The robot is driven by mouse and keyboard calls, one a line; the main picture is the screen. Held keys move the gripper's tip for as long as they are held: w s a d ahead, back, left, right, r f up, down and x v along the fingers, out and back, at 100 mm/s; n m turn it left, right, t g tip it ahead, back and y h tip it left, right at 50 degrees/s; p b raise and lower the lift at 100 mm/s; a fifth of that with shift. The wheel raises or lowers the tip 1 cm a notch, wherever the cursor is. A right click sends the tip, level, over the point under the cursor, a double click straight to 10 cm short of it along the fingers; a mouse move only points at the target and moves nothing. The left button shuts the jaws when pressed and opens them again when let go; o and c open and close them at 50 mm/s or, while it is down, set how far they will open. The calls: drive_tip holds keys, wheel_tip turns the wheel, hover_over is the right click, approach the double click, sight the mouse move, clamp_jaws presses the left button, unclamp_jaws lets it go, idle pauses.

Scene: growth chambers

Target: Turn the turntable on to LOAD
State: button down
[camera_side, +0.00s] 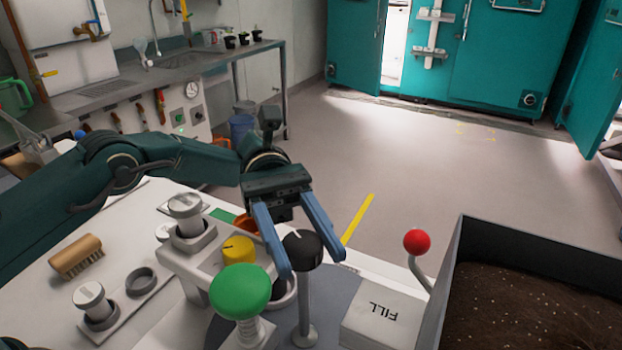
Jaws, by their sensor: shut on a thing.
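The turntable (335,292) shows as a grey-blue disc on the white bench, partly hidden by other things. No LOAD label can be read; the one readable label is FILL, on a white block (385,318) right of the disc, upside down in the picture.
A green mushroom-shaped knob (240,291) and a yellow knob (238,250) stand close left of my gripper. A red-ball lever (417,242) and a soil bin (455,268) are at the right. A brush (76,256) lies on the left.

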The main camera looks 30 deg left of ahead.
idle(0.3)
drive_tip(key=shift+c, duration=1.5)
unclamp_jaws()
drive_tip(key=shift+n+t+h, duration=0.6)
drive_tip(key=shift+t, duration=0.1)
